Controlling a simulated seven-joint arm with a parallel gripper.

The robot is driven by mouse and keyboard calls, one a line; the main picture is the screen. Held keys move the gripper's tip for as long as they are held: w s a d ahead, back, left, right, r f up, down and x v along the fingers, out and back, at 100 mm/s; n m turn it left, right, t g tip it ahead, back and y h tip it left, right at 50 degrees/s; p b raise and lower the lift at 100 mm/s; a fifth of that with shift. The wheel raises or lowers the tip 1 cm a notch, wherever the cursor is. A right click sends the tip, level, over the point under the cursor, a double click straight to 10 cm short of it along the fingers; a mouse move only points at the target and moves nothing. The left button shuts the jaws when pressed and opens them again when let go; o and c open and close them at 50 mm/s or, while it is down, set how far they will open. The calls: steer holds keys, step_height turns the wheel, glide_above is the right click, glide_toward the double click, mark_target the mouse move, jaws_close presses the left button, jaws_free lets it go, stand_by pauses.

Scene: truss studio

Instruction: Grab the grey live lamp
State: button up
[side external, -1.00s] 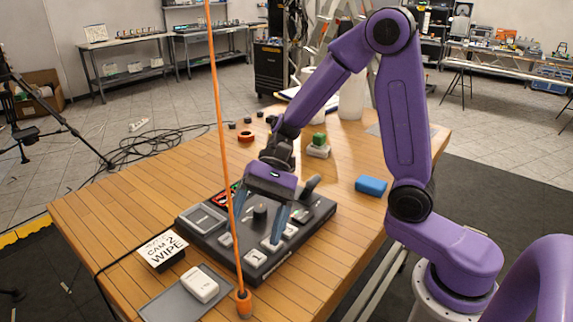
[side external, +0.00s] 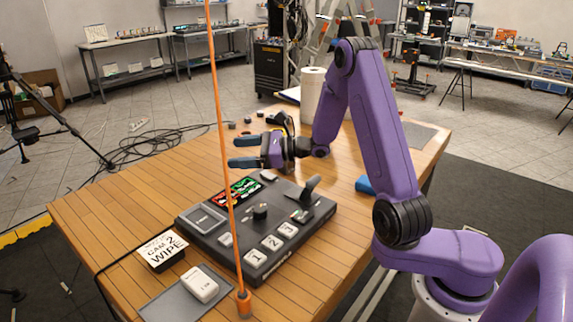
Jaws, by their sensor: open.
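No thing in view can be told for sure as the grey live lamp. A black switcher console (side external: 283,262) lies on the wooden table, with numbered white keys, a knob, a lever and a lit red and green display (side external: 238,191). A white box-like piece (side external: 200,285) with small unreadable text rests on a grey pad (side external: 172,303) at the front. My gripper (side external: 253,150) is open and empty, held above the table behind the console. Its blue-tipped fingers point left. My gripper and arm cover part of the table behind them.
A thin orange pole (side external: 222,130) rises at the front of the table, before the console. A CAM 2 WIPE card (side external: 163,249) stands left of the console. A blue block (side external: 364,185) is partly behind my arm. A white roll (side external: 312,95) stands at the back.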

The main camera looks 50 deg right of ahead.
steer(key=s+d+f+m+t+h, duration=0.1)
steer(key=d+f+m+t+h, duration=0.15)
steer(key=d+m+h, duration=0.6)
steer(key=m+t+h, duration=0.2)
steer(key=h, duration=0.1)
glide_above(287, 164)
steer(key=s+d, duration=0.2)
steer(key=s, duration=0.2)
steer(key=f, duration=0.8)
steer(key=shift+s+a+f, duration=0.15)
steer(key=shift+a+f, duration=0.05)
steer(key=shift+w+f, duration=0.1)
steer(key=shift+w, duration=0.2)
steer(key=shift+w+d, duration=0.2)
steer(key=shift+w, duration=1.55)
steer(key=shift+w+d, duration=0.15)
steer(key=shift+w, duration=1.6)
steer(key=c, duration=1.1)
steer(key=shift+o, duration=0.2)
